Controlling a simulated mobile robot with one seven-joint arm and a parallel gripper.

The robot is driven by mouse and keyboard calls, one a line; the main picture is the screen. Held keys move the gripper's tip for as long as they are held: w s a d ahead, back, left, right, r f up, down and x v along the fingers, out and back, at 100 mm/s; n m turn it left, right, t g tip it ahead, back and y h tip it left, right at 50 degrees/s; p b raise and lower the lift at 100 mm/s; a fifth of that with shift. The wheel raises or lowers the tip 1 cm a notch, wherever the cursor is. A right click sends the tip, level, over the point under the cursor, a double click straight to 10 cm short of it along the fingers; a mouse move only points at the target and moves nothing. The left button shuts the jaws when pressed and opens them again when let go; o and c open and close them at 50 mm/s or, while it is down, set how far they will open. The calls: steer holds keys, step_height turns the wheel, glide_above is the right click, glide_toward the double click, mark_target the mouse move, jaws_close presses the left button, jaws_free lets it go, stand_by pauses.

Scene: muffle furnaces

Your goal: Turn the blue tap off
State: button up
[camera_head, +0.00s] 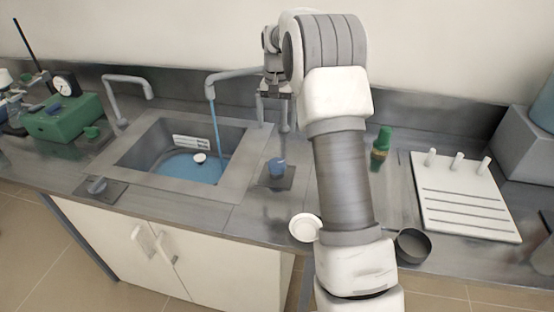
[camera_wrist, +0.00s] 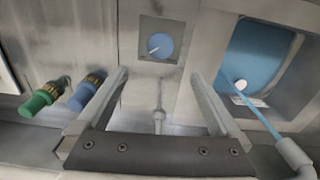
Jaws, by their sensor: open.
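The blue tap knob (camera_head: 277,165) sits on a square grey plate just right of the sink. It also shows in the wrist view (camera_wrist: 160,45), beyond my fingertips and roughly centred between them. A stream of blue water (camera_head: 214,122) runs from the right-hand spout (camera_head: 232,78) into the sink (camera_head: 245,172). My gripper (camera_head: 274,122) is above and behind the knob, pointing down. In the wrist view its fingers (camera_wrist: 158,76) are wide apart with nothing held, and the knob appears apart from them.
A white dish (camera_head: 305,228), dark bowl (camera_head: 412,245) and white rack (camera_head: 465,200) occupy the right counter.

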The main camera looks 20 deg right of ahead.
mark_target(278, 162)
step_height(278, 162, down, 14)
steer(key=shift+f, duration=0.1)
stand_by(0.4)
steer(key=c, duration=1.4)
steer(key=shift+o, duration=0.2)
steer(key=shift+b, duration=0.3)
steer(key=shift+m, duration=0.3)
steer(key=m, duration=0.2)
steer(key=shift+m, duration=2.2)
steer(key=shift+d, duration=0.1)
steer(key=o, duration=1.4)
steer(key=shift+s, duration=0.1)
steer(key=shift+c, duration=0.2)
